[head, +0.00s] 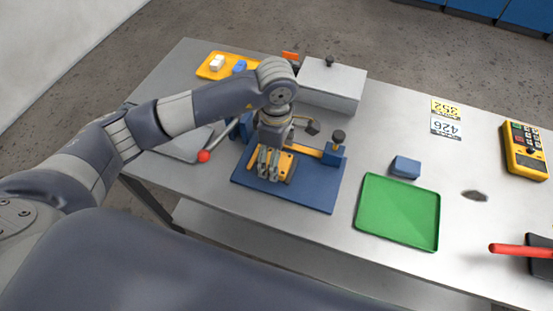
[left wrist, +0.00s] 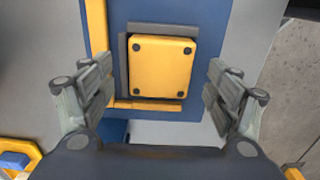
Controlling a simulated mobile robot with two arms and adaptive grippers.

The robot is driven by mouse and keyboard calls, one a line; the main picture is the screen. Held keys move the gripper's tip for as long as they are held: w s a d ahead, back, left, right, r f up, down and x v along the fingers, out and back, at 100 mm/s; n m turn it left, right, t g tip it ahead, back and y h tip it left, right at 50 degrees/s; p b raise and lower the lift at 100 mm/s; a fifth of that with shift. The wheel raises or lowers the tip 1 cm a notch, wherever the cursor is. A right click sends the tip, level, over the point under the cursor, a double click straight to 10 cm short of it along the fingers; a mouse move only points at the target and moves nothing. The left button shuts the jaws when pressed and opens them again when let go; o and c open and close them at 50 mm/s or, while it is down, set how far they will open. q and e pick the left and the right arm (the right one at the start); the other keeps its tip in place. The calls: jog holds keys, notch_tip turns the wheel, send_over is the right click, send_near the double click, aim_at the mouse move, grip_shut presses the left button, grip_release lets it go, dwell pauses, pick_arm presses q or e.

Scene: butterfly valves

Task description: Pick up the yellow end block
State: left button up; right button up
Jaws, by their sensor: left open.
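The yellow end block (left wrist: 160,67) is a square plate with a dark dot near each corner. In the left wrist view it sits against a grey L-shaped stop (left wrist: 124,65) on the blue fixture plate (left wrist: 215,20). In the head view the yellow block (head: 285,166) is partly hidden by my left gripper (head: 268,164), which points down over it. In the left wrist view my left gripper (left wrist: 160,80) is open, with one finger to each side of the block and nothing between them but the block below. My right gripper is not in view.
The fixture has a yellow bar and a dark knob (head: 338,136) on its right. A grey box (head: 331,84) stands behind. A green tray (head: 398,238) and a blue block (head: 405,167) lie right. A red-tipped lever (head: 204,156) is close on the left. A yellow tray (head: 206,72) stands behind left.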

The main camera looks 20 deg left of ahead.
pick_arm(q)
jog(key=shift+s+f, duration=0.1)
jog(key=shift+f, duration=0.85)
jog(key=shift+c, duration=0.6)
jog(key=c, duration=1.3)
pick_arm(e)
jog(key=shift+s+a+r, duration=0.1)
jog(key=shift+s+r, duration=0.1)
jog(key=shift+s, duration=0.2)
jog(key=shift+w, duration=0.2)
